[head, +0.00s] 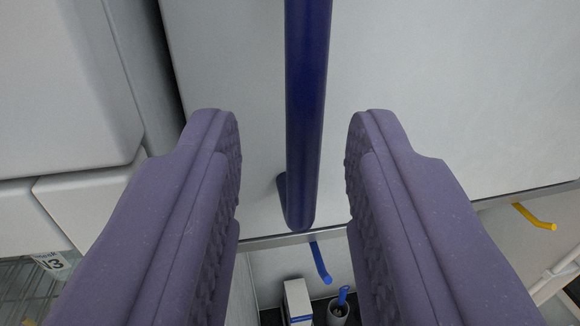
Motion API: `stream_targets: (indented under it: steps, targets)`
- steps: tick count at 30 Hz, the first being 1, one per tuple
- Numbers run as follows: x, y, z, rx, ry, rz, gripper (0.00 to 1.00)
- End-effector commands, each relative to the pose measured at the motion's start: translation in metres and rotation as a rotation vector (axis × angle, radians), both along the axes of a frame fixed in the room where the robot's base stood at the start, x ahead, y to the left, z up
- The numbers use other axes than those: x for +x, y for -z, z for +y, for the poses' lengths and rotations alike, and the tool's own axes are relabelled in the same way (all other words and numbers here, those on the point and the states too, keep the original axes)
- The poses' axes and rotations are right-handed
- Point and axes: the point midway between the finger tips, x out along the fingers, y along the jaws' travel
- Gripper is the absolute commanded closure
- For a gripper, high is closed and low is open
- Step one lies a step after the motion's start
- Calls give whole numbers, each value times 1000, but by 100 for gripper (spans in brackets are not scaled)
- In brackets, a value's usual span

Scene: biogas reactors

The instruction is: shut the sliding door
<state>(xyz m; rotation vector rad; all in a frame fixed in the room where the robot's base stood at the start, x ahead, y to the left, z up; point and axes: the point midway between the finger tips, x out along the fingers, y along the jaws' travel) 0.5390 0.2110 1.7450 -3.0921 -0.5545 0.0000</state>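The sliding door (430,110) is a large pale grey-white panel across the middle and right of the head view. A dark blue bar handle (306,110) stands out from it and runs from the top edge down to a rounded end. My gripper (296,125) has two purple ribbed fingers, spread apart. The handle lies between the fingers in the picture, with a visible gap on both sides. I cannot tell how deep the handle is between them. A dark gap shows along the door's left edge.
White rounded casings (60,90) stand to the left of the door. A wire rack with a label (52,262) is at lower left.

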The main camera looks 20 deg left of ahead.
Motion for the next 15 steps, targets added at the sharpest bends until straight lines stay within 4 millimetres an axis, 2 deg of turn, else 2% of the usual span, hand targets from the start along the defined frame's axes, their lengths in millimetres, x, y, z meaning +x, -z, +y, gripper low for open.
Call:
stream_targets:
  steps: [3, 6, 15]
  targets:
    - [-19, 2, -7, 1, 0, -2, 65]
    - [-29, 2, -10, -1, -1, 0, 65]
    - [-33, 0, -12, 1, -1, 1, 65]
